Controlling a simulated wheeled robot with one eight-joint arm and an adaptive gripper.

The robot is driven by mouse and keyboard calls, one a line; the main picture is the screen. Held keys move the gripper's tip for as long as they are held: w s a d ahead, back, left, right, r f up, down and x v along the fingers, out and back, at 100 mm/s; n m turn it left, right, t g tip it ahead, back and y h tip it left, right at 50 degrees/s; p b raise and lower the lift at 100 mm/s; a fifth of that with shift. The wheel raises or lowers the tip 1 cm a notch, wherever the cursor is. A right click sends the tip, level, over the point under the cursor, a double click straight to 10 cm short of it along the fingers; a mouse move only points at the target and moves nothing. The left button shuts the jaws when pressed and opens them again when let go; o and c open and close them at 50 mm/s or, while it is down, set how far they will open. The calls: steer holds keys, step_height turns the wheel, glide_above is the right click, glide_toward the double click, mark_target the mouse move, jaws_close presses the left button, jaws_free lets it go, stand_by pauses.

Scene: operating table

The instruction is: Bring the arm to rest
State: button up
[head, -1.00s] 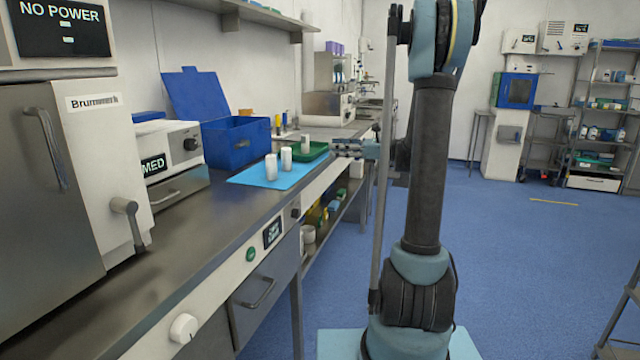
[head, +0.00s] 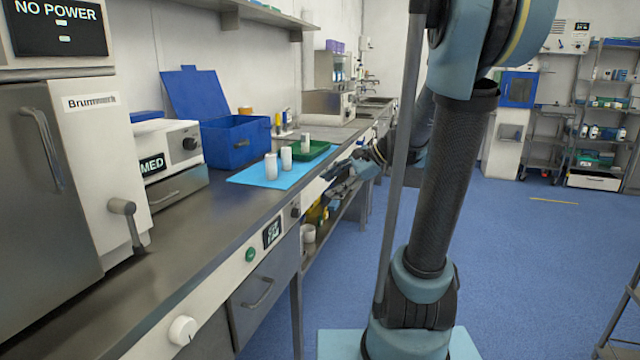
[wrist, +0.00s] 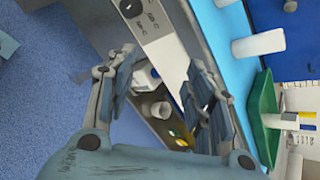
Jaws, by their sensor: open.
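My gripper (head: 345,180) is open and empty. In the head view it is at the front edge of the counter, to the right of the blue mat (head: 245,178). In the wrist view my gripper (wrist: 160,98) has its two fingers spread apart, with the counter front and the lower shelf behind them. My arm (head: 452,180) stands to the right of the counter and leans to the right at its top.
Two white cylinders (head: 271,166) stand on the blue mat. A third (head: 306,143) stands in the green tray (head: 318,152). An open blue box (head: 232,146) is behind them. The near counter top (head: 190,250) is clear. Blue floor (head: 545,270) lies open at right.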

steer(key=s+d+f+n+h, duration=0.5)
steer(key=s+d+f+n, duration=0.1)
steer(key=s, duration=0.4)
steer(key=s+d+f+n+h, duration=0.5)
steer(key=s+d+f, duration=0.3)
steer(key=s, duration=0.3)
steer(key=shift+s+d+n, duration=0.15)
steer(key=shift+d+n, duration=0.3)
steer(key=shift+n, duration=0.25)
